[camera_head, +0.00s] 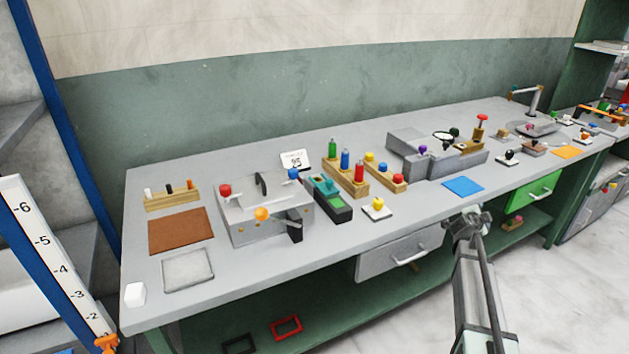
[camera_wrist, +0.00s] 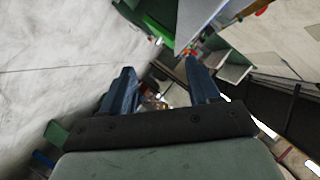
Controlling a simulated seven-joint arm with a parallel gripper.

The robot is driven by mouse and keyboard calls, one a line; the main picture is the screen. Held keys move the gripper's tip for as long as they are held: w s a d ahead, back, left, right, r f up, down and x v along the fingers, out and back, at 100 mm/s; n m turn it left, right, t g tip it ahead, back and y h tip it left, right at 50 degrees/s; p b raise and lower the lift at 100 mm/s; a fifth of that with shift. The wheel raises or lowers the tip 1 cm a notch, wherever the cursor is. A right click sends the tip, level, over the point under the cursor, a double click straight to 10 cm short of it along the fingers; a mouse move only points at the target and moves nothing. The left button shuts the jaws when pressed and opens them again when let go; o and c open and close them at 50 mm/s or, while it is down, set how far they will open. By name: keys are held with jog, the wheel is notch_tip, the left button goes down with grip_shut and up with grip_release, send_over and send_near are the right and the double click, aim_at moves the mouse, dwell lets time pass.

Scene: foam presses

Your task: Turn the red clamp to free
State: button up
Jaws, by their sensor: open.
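A red knob (camera_head: 225,190) with a pale lever sits on the left side of a grey press box (camera_head: 265,222) on the bench; it looks like the red clamp. Its exact setting is too small to tell. A blue knob (camera_head: 293,174) sits at the box's right back, and an orange ball (camera_head: 262,214) at its front. My gripper (camera_wrist: 163,82) is open in the wrist view, with nothing seen between its fingers. My arm rises in front of the bench in the head view, well to the right of the press box.
The grey bench (camera_head: 345,237) also carries a brown mat (camera_head: 180,231), a wooden rack with coloured handles (camera_head: 346,180) and a blue mat (camera_head: 463,186). A grey drawer (camera_head: 400,253) and a green drawer (camera_head: 534,191) are below.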

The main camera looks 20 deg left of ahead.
aim_at(230, 191)
jog(key=a+r+h, duration=0.1)
jog(key=a+r, duration=0.6)
jog(key=a, duration=0.6)
jog(key=a+r+h, duration=0.1)
jog(key=a+r, duration=0.7)
jog(key=a, duration=0.4)
jog(key=s+a+r+h, duration=0.1)
jog(key=s+a+r, duration=0.5)
jog(key=s+a, duration=0.5)
jog(key=s+a+r+h, duration=0.1)
jog(key=s+a+r, duration=0.5)
jog(key=a, duration=0.9)
jog(key=s+a+f+n+t+y, duration=0.1)
jog(key=s+a+f+n, duration=0.15)
jog(key=s+a, duration=0.95)
jog(key=s+a+f+n+t+y, duration=0.2)
jog(key=s+a+f+n+y, duration=0.1)
jog(key=s+a+f+n, duration=0.4)
jog(key=s+a+f+n+t+y, duration=0.2)
jog(key=s+a+f+n+y, duration=0.15)
jog(key=s+a, duration=0.4)
jog(key=shift+h, duration=0.35)
jog(key=w, duration=0.5)
jog(key=w+d, duration=0.1)
jog(key=w, duration=0.9)
jog(key=shift+w+d, duration=0.1)
jog(key=shift+d, duration=0.1)
